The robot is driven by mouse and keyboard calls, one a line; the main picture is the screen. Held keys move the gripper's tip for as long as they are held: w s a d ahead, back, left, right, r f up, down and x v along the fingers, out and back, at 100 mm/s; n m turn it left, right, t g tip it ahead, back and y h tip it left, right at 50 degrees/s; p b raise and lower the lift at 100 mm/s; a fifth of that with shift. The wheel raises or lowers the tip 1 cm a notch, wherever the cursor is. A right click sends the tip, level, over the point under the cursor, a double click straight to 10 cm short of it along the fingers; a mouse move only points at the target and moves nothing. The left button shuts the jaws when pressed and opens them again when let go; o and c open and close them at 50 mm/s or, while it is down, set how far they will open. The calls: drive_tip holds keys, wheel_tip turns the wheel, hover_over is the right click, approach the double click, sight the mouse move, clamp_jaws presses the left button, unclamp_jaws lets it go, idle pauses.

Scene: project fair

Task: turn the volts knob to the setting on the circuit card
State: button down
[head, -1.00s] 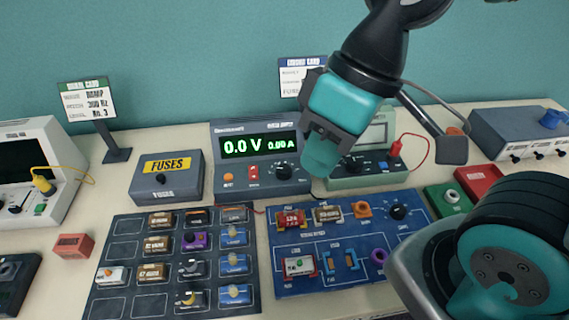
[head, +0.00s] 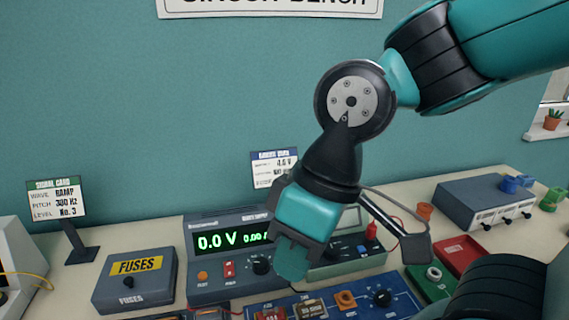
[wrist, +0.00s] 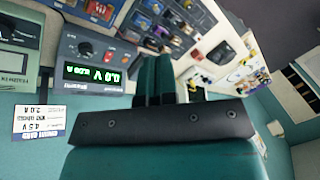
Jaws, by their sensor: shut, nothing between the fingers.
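The grey power supply (head: 196,240) stands on the bench, its green display reading 0.0 V. A black knob (head: 261,263) sits right of its red switch; its label is too small to read, so I cannot tell if it is the volts knob. A knob also shows in the wrist view (wrist: 85,48). The blue-headed circuit card (head: 262,172) stands behind the supply, partly covered by my arm. In the wrist view the card (wrist: 40,120) appears upside down and seems to read 4.5 V. My gripper (head: 291,264) is shut and empty, pointing down in front of the supply's right side.
A fuses box (head: 135,285) stands left of the supply, with the signal card (head: 57,200) behind it. A meter (head: 345,268) stands right of the supply. The blue board (head: 400,285) lies in front. A grey box (head: 470,200) is at the right.

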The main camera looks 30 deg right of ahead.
drive_tip(key=c, duration=1.3)
unclamp_jaws()
drive_tip(key=o, duration=0.4)
drive_tip(key=shift+w, duration=0.3)
drive_tip(key=shift+o, duration=1.2)
drive_tip(key=w+d+f+m+h, duration=0.1)
drive_tip(key=w+f+m, duration=0.1)
drive_tip(key=w, duration=0.8)
drive_tip(key=shift+d+f+h, duration=0.2)
drive_tip(key=shift+d+h, duration=0.05)
drive_tip(key=shift+h, duration=0.15)
drive_tip(key=m+h, duration=0.2)
drive_tip(key=m, duration=0.1)
hover_over(261, 263)
wheel_tip(261, 263, down, 6)
drive_tip(key=shift+m, duration=0.3)
wheel_tip(261, 263, down, 18)
drive_tip(key=p, duration=0.3)
drive_tip(key=shift+r, duration=0.2)
drive_tip(key=c, duration=0.9)
